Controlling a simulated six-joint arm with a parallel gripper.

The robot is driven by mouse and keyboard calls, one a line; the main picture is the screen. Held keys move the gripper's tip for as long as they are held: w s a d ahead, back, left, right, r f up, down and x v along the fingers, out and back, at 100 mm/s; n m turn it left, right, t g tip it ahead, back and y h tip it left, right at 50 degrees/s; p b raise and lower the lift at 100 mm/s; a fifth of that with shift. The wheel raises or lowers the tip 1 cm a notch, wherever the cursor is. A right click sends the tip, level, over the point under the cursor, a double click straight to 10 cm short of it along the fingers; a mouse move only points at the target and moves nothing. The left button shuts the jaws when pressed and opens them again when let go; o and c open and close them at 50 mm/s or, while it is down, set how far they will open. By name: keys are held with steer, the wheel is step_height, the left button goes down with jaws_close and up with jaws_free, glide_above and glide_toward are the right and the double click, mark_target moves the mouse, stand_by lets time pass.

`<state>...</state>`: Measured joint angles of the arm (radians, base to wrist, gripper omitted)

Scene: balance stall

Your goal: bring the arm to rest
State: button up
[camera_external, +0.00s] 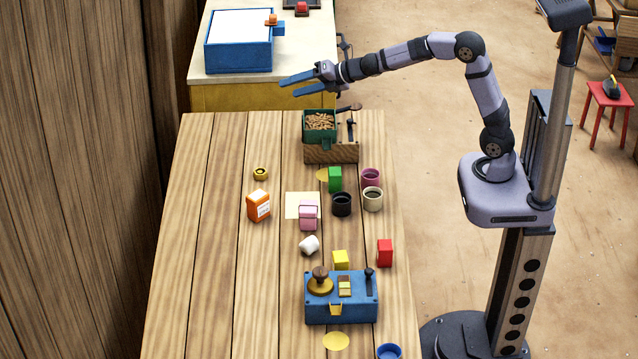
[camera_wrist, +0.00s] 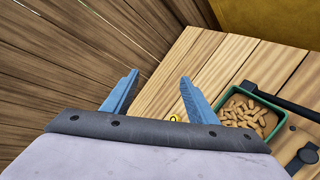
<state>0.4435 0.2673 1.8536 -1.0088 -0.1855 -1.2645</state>
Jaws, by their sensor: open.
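My gripper (camera_external: 290,84) is at the end of my outstretched arm, above the far end of the wooden table (camera_external: 205,200). Its two blue fingers are apart with nothing between them. The fingers also show in the wrist view (camera_wrist: 155,95), pointing toward the plank wall and the table's far edge. In the external view the arm reaches left from my column, bent at the elbow, and the gripper is clear of everything on the table.
A green bin of brown pellets (camera_external: 320,122) stands on a wooden stand below my gripper. A blue box (camera_external: 240,55) sits on the counter behind. Cups, blocks, an orange carton (camera_external: 258,206) and a blue device (camera_external: 341,310) stand on the table. The table's left side is clear.

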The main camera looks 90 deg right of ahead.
steer(key=s+d+r+m+g+h+p, duration=0.2)
steer(key=s+d+m+g+p, duration=0.1)
steer(key=s+m, duration=0.45)
steer(key=s+a+f+m+g+y+b, duration=0.25)
steer(key=s+a+f+m+b, duration=0.3)
steer(key=s+a+f, duration=0.45)
steer(key=s+a+f+m+g+y+b, duration=0.1)
steer(key=s+a+f+m+g+b, duration=0.3)
steer(key=s+a+f+b, duration=0.55)
steer(key=s+a+f+m+g+y+b, duration=0.25)
steer(key=s+a+f+m, duration=0.45)
steer(key=f, duration=0.7)
step_height(320, 180, up, 19)
steer(key=n+p, duration=0.2)
steer(key=p, duration=1.8)
steer(key=shift+s+d, duration=0.4)
steer(key=shift+s, duration=0.05)
